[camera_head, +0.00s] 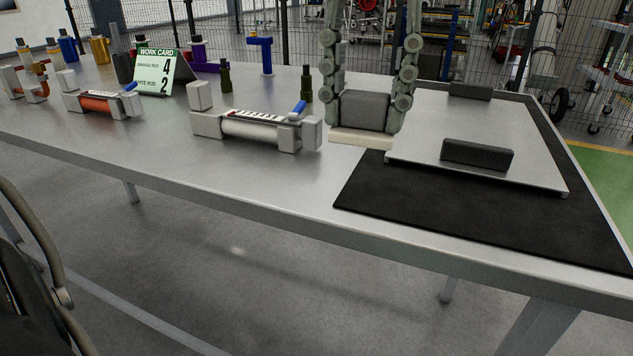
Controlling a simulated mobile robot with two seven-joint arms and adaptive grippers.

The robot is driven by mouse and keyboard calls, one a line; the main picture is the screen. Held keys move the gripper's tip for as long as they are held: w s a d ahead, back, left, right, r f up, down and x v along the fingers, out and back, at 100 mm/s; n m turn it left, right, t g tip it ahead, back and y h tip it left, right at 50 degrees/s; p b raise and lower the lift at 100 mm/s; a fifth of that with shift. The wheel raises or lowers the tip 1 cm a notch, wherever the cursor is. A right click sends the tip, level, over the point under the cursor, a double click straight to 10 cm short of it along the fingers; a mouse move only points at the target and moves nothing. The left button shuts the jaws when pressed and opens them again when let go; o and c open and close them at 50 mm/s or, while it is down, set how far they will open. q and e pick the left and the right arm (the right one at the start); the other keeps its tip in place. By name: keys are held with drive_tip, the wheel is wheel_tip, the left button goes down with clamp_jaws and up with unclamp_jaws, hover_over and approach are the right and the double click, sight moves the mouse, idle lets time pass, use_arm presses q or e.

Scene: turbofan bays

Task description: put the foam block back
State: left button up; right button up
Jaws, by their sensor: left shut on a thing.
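My left gripper (368,110) points down over the right part of the table. Its two jointed fingers are shut on the sides of a dark grey block, which I take for the foam block (362,112). A pale cream slab (360,138) shows directly under the block; I cannot tell whether it is joined to it or whether it touches the table. The gripper is left of a flat grey plate (535,176) that lies on a black mat (430,211).
Dark blocks stand on the plate's front (477,154) and back (470,91). Left of the gripper stand a fixture with a white cylinder (255,130), one with an orange cylinder (98,104), and a green work card (155,72). The table's front left is clear.

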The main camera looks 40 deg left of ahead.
use_arm(q)
drive_tip(key=shift+f+m, duration=0.2)
drive_tip(key=shift+m, duration=0.1)
drive_tip(key=w+a+f, duration=0.2)
drive_tip(key=a, duration=0.1)
drive_tip(key=w+a+f, duration=0.1)
drive_tip(key=a+f, duration=0.1)
drive_tip(key=a, duration=0.1)
drive_tip(key=w+a+f, duration=0.2)
drive_tip(key=a, duration=0.1)
drive_tip(key=shift+w+a+f, duration=0.15)
drive_tip(key=shift+w+f, duration=0.05)
drive_tip(key=shift+w, duration=0.1)
drive_tip(key=shift+w+a+f, duration=0.1)
drive_tip(key=shift+a+f, duration=0.05)
drive_tip(key=shift+a, duration=0.05)
drive_tip(key=shift+f, duration=0.25)
wheel_tip(320, 180, down, 3)
drive_tip(key=shift+f, duration=0.25)
drive_tip(key=shift+f, duration=0.15)
